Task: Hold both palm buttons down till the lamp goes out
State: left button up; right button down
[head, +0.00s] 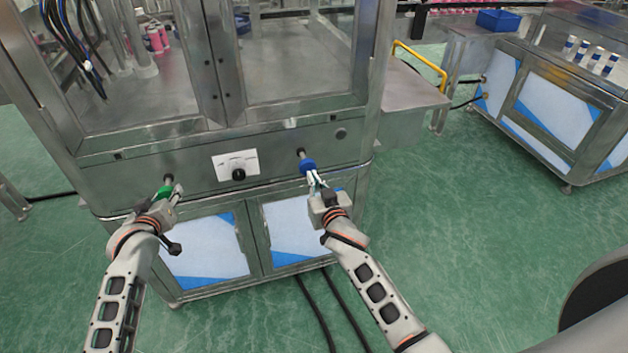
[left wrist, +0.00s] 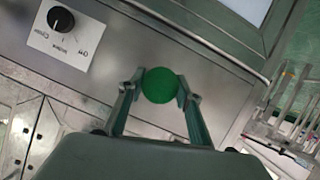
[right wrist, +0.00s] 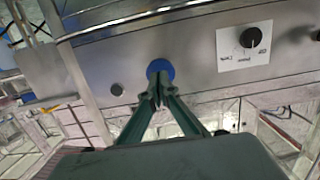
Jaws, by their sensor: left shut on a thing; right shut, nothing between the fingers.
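The green palm button (head: 164,192) sticks out of the machine's front panel at the left. In the left wrist view the green button (left wrist: 159,84) sits between the fingertips of my left gripper (head: 171,191), which is shut on it. The blue palm button (head: 307,164) sticks out of the same panel further right. My right gripper (head: 313,179) is shut and empty, its tips together at the front of the blue button, which also shows in the right wrist view (right wrist: 159,67). I cannot tell whether either button is pressed in. No lit lamp is clearly visible.
A black selector knob (head: 238,175) on a white label plate sits between the buttons. A small grey round fitting (head: 340,133) is on the panel right of the blue button. Glazed doors (head: 290,60) stand above. Green floor is open to the right.

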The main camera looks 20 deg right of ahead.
aim_at(308, 166)
jog(key=shift+w, duration=1.2)
pick_arm(q)
jog(key=shift+w, duration=0.45)
pick_arm(e)
jog(key=shift+w, duration=0.4)
pick_arm(q)
jog(key=shift+w+r, duration=0.1)
jog(key=shift+r, duration=0.1)
pick_arm(e)
jog(key=shift+w+r, duration=0.1)
jog(key=shift+r, duration=0.1)
pick_arm(q)
jog(key=shift+w+r, duration=0.15)
jog(key=shift+r, duration=0.3)
pick_arm(e)
jog(key=shift+w+r, duration=0.15)
jog(key=shift+r, duration=0.1)
dwell(0.6)
pick_arm(q)
jog(key=shift+w+f, duration=0.1)
jog(key=shift+f, duration=0.05)
pick_arm(e)
jog(key=shift+s+f, duration=0.2)
jog(key=shift+s, duration=0.4)
pick_arm(q)
jog(key=shift+f, duration=0.15)
jog(key=shift+c, duration=0.2)
pick_arm(e)
jog(key=shift+s+f, duration=0.2)
jog(key=shift+s, duration=1.75)
